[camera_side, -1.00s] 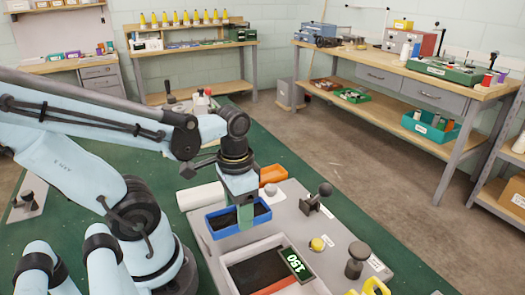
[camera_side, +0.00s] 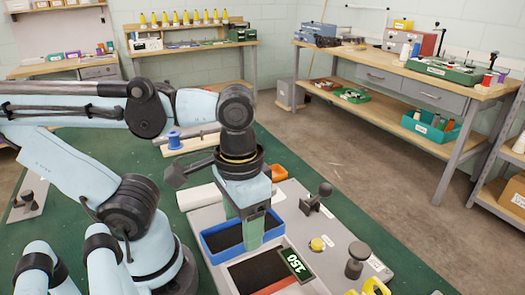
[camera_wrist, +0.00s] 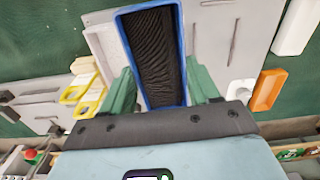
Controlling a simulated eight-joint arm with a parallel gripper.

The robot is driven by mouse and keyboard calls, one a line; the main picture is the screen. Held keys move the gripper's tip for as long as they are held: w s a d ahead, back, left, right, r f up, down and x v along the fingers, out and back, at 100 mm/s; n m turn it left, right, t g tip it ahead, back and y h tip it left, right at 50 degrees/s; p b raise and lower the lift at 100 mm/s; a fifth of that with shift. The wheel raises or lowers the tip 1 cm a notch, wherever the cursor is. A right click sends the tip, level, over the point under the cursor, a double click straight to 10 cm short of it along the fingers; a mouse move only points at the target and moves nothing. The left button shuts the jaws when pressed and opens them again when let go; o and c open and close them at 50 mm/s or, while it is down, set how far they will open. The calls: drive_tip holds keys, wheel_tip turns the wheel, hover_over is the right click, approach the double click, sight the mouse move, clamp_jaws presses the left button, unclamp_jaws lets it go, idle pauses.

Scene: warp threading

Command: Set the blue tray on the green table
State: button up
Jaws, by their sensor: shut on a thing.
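The blue tray (camera_side: 206,247) is a shallow rectangle with a blue rim and a dark ribbed inside. My gripper (camera_side: 247,228) has green fingers and is shut on the tray, holding it over the grey board. In the wrist view the tray (camera_wrist: 181,60) sits between my gripper's fingers (camera_wrist: 164,95), its near end hidden by the gripper body. The green table (camera_side: 370,230) spreads around the grey board. The side view does not clearly show the gap beneath the tray.
Bare green table lies right of the board.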

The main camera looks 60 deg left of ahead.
drive_tip(key=w+a+n, duration=1.3)
drive_tip(key=a+n, duration=0.1)
drive_tip(key=a, duration=0.4)
drive_tip(key=s+a+f+n, duration=0.1)
drive_tip(key=a+f, duration=0.2)
drive_tip(key=a, duration=0.3)
drive_tip(key=s+a+f+n, duration=0.1)
drive_tip(key=a+f, duration=0.1)
drive_tip(key=a, duration=0.4)
drive_tip(key=s+a+f+n, duration=0.1)
drive_tip(key=a+f, duration=0.2)
drive_tip(key=a, duration=0.4)
drive_tip(key=shift+s+a+f, duration=0.1)
drive_tip(key=shift+f, duration=0.2)
drive_tip(key=shift+a+f, duration=0.25)
drive_tip(key=shift+f, duration=1.9)
drive_tip(key=shift+f, duration=0.1)
drive_tip(key=o, duration=1.3)
drive_tip(key=shift+o, duration=0.2)
